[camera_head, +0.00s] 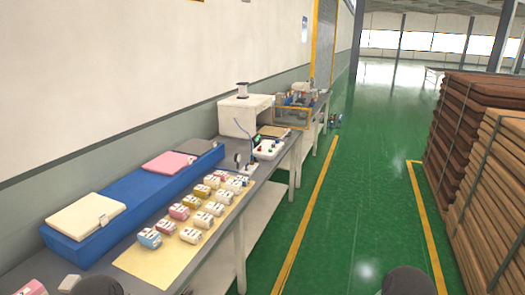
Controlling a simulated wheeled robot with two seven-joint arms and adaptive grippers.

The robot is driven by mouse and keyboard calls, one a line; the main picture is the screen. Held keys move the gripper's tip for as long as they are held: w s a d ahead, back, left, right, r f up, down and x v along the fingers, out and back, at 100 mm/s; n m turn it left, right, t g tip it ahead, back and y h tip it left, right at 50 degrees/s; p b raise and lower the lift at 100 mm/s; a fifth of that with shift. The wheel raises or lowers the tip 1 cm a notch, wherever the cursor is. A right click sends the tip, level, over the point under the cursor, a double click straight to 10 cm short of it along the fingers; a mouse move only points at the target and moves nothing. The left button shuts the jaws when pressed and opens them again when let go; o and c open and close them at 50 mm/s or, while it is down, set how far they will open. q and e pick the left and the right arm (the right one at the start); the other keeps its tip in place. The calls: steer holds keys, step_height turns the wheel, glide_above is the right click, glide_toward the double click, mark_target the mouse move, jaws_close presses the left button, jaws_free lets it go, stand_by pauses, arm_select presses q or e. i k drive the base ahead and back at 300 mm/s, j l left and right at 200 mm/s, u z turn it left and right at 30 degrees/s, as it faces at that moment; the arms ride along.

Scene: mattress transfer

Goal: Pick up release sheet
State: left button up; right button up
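No sheet in view is clearly marked as the release sheet. A long blue block (121,215) lies along the wall side of the bench. On it lie a cream pad (86,216), a pink pad (167,163) and a grey pad (196,146), each flat. A pale yellow sheet (150,262) lies flat on the bench in front of the block, with rows of small white, pink, blue and tan items (190,235) on it. Dark rounded parts of mine show at the bottom edge; neither gripper's fingers can be seen.
The grey bench (225,224) runs along the left wall. A white machine (246,115) and a control box (268,149) stand farther along it. Stacked brown boards (480,120) stand at right. The green floor (365,200) between is clear, with yellow lines.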

mark_target(272, 131)
steer(key=i+l+z, duration=0.25)
steer(key=i, duration=0.35)
steer(key=i+l+z, duration=0.3)
steer(key=i, duration=0.3)
steer(key=i+z, duration=0.25)
steer(key=i, duration=0.35)
steer(key=i+l, duration=0.1)
steer(key=i, duration=1.85)
steer(key=i+u, duration=0.45)
steer(key=i+l+u, duration=0.3)
steer(key=i+u, duration=0.2)
steer(key=i+l+u, duration=0.65)
steer(key=l+u, duration=0.25)
